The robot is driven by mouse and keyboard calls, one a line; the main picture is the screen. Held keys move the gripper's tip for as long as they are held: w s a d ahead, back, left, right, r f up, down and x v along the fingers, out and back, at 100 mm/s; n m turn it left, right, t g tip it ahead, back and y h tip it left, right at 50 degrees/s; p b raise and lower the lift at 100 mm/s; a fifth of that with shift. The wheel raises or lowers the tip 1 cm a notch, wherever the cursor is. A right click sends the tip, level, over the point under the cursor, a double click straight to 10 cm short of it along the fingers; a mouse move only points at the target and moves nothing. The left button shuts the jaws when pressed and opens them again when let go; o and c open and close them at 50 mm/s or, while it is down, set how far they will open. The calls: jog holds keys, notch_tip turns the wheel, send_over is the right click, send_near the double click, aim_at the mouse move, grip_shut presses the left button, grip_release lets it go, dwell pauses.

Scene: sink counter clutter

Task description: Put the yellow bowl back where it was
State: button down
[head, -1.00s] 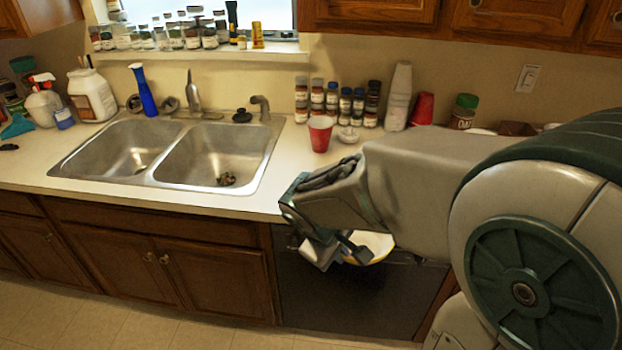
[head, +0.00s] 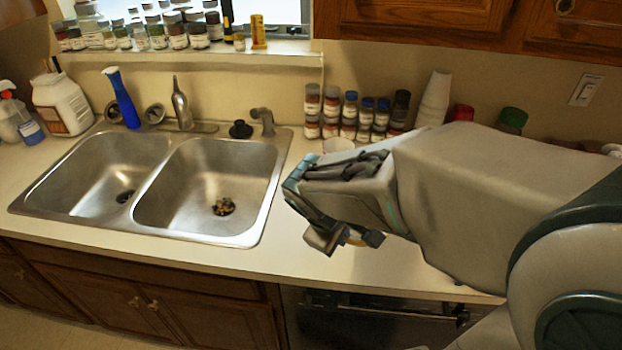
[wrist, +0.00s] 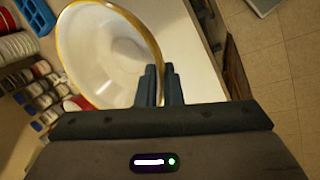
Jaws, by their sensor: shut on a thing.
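The yellow bowl (wrist: 64,60) shows large in the wrist view, with a white inside and a yellow rim. My gripper (wrist: 160,88) is shut on the near right side of its rim. In the head view my gripper (head: 346,238) is over the front part of the counter, right of the sink. I cannot tell how far the bowl is above the counter.
A double sink (head: 255,222) lies to the left. Spice jars (head: 350,112), stacked white cups (head: 434,98) and a red cup (head: 462,113) stand at the back wall. The counter's front strip (head: 300,262) is clear. A dark dishwasher front (head: 370,318) is below.

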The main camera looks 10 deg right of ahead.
jog(key=shift+w+a+f, duration=0.15)
jog(key=shift+w+f, duration=0.05)
jog(key=shift+w, duration=0.5)
jog(key=shift+w+a+f+p, duration=0.2)
jog(key=shift+w+a+f, duration=0.45)
jog(key=shift+w+f, duration=1.05)
jog(key=shift+w+a+f+p, duration=0.15)
jog(key=shift+w+a+f, duration=0.45)
jog(key=shift+w+f, duration=1.15)
jog(key=shift+w+a+f+p, duration=0.2)
jog(key=shift+w+a+f, duration=0.45)
jog(key=shift+w+f, duration=1.05)
jog(key=shift+s+f, duration=0.15)
jog(key=shift+f, duration=0.05)
jog(key=shift+f, duration=0.15)
jog(key=c, duration=1.6)
grip_release()
